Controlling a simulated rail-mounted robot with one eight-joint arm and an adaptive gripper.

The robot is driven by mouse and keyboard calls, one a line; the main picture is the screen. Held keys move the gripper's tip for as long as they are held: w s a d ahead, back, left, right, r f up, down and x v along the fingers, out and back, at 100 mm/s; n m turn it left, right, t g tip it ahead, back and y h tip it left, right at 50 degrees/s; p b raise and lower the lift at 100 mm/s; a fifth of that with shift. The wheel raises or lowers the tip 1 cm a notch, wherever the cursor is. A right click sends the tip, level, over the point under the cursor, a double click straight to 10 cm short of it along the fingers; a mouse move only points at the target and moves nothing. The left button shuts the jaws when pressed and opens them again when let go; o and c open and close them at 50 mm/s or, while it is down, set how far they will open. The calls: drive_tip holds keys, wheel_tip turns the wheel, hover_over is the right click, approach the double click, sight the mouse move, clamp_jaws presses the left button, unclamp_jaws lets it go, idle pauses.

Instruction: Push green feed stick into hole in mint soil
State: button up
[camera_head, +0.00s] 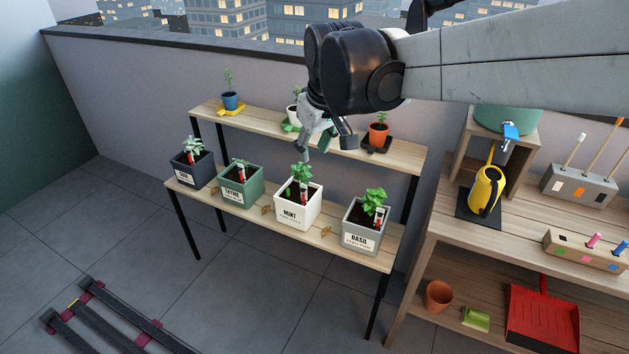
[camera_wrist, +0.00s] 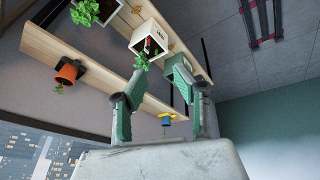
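The mint pot (camera_head: 298,213) is a white square planter labelled MINT on the lower plank, with dark soil, a leafy mint plant (camera_head: 302,171) and a red-and-white marker. My gripper (camera_head: 314,148) is just above and behind the mint plant. In the wrist view, its two green-grey fingers (camera_wrist: 164,97) are spread apart with nothing visible between them. The white pot (camera_wrist: 147,38) and mint plant (camera_wrist: 142,63) show beyond the left finger. I cannot make out the green feed stick or the hole in the soil.
Thyme pot (camera_head: 241,186) and basil pot (camera_head: 361,228) flank the mint. An orange pot (camera_head: 378,132) stands on the upper plank. At right are a yellow watering can (camera_head: 486,190) and a wooden rack (camera_head: 584,250) with pink and blue sticks.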

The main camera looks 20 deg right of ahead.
drive_tip(key=s+f+m+t, duration=0.1)
drive_tip(key=s+f, duration=0.1)
drive_tip(key=s, duration=0.7)
drive_tip(key=s+f+m+t, duration=0.1)
drive_tip(key=s+f+m, duration=0.1)
drive_tip(key=s, duration=0.7)
drive_tip(key=shift+s+f+t, duration=0.15)
drive_tip(key=shift+f+t, duration=0.25)
